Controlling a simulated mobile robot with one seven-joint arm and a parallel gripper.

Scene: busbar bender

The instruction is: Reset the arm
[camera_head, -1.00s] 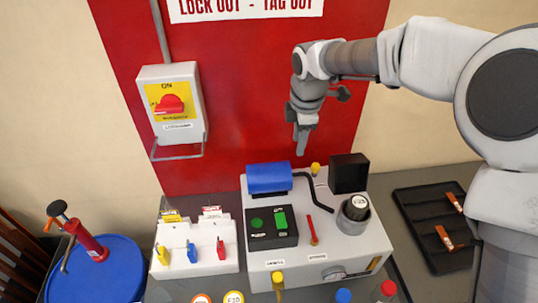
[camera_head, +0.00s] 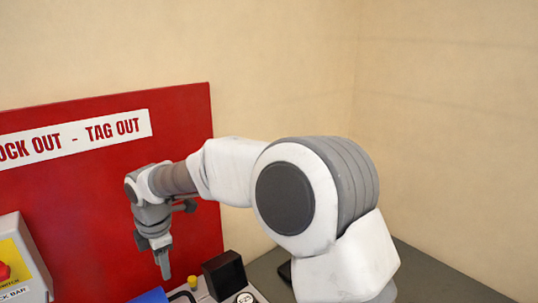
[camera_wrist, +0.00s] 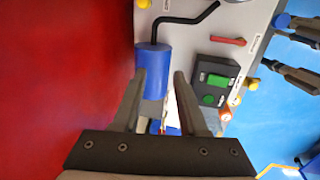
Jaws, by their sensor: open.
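My gripper (camera_head: 163,262) hangs from my bent arm in front of the red board, fingers pointing down, in the head view. In the wrist view my gripper (camera_wrist: 160,82) has its two fingers spread apart with nothing held between them. Beyond the fingertips lies the bender with its blue cylinder (camera_wrist: 152,66), a black bent rod (camera_wrist: 190,19) and a dark control box (camera_wrist: 213,80) with green buttons. The gripper is apart from all of these. In the head view only the bender's top edge shows, with a black box (camera_head: 223,275).
The red lock-out board (camera_head: 90,220) stands behind the gripper. The switch box (camera_head: 20,262) is cut off at the left edge. A red lever (camera_wrist: 228,41) and a blue surface (camera_wrist: 275,110) show in the wrist view. The grey table (camera_head: 430,275) at right is mostly bare.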

